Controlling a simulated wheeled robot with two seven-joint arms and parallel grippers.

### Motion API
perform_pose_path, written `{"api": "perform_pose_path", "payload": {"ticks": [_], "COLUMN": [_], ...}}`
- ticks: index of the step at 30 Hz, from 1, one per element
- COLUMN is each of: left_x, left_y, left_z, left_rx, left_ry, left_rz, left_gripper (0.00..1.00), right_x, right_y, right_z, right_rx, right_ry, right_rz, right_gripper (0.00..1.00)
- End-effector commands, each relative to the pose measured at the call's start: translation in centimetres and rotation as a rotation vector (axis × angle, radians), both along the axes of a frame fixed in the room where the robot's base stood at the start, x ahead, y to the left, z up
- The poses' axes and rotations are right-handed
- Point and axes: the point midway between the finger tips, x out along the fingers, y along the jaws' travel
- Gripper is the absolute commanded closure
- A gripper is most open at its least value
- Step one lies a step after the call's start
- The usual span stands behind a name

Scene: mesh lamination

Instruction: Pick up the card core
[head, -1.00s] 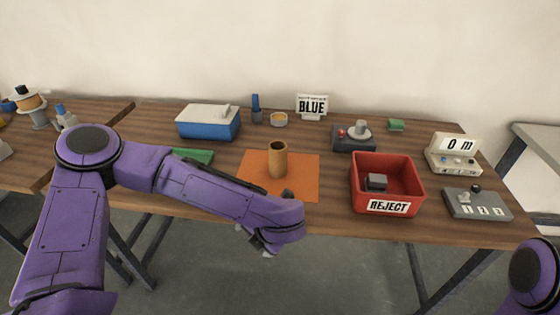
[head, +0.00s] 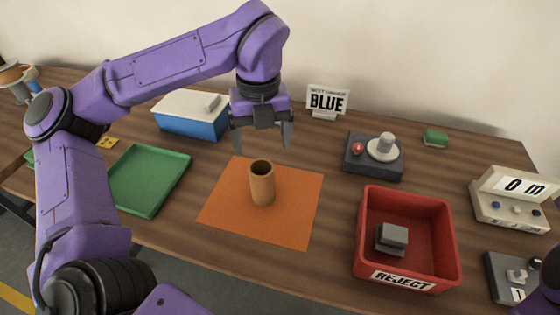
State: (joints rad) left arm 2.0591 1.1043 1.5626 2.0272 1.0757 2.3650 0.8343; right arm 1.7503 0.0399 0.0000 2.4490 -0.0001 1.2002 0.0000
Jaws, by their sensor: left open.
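The card core (head: 262,186) is a brown, hollow cardboard tube. It stands upright on the orange mat (head: 302,220) in the middle of the table. My left gripper (head: 262,142) is open and empty, with its fingers pointing down. In the picture it shows just above the tube's open top, with a finger to either side; how far apart they are in depth I cannot tell. Nothing hides the tube. My right gripper is out of view; only a bit of purple arm shows at the lower right edge.
A red REJECT bin (head: 448,225) with grey blocks inside stands right of the mat. A green tray (head: 150,178) lies to the left. Behind are a blue box with white lid (head: 190,122), a BLUE sign (head: 327,101) and a dark device with a red button (head: 372,160).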

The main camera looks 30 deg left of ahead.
Motion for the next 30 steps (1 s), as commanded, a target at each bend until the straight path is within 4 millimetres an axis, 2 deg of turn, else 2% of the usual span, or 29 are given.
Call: {"api": "perform_pose_path", "payload": {"ticks": [2, 4, 9, 14, 21, 29, 30], "left_x": [-0.2, -0.3, -0.2, -0.2, -0.6, -0.6, -0.6], "left_y": [0.1, 0.1, 0.0, 0.0, 0.3, 0.4, 0.4], "left_z": [0.1, -0.7, -3.9, -5.7, -9.6, -10.2, -10.2], "left_rx": [-0.009, -0.011, -0.011, -0.011, -0.011, -0.012, -0.012], "left_ry": [0.001, 0.003, 0.005, 0.005, 0.005, 0.000, 0.000], "left_rz": [0.009, 0.012, 0.008, 0.008, 0.010, 0.012, 0.012], "left_gripper": [0.13, 0.13, 0.13, 0.13, 0.13, 0.13, 0.23], "right_x": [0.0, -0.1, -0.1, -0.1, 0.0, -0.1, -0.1], "right_y": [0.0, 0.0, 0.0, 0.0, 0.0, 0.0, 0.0], "right_z": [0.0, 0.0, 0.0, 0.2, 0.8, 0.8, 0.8], "right_rx": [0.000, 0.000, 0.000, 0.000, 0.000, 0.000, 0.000], "right_ry": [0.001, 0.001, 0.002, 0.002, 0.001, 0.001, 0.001], "right_rz": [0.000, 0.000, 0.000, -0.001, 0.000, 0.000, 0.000], "right_gripper": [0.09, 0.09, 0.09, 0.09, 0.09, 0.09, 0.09]}}
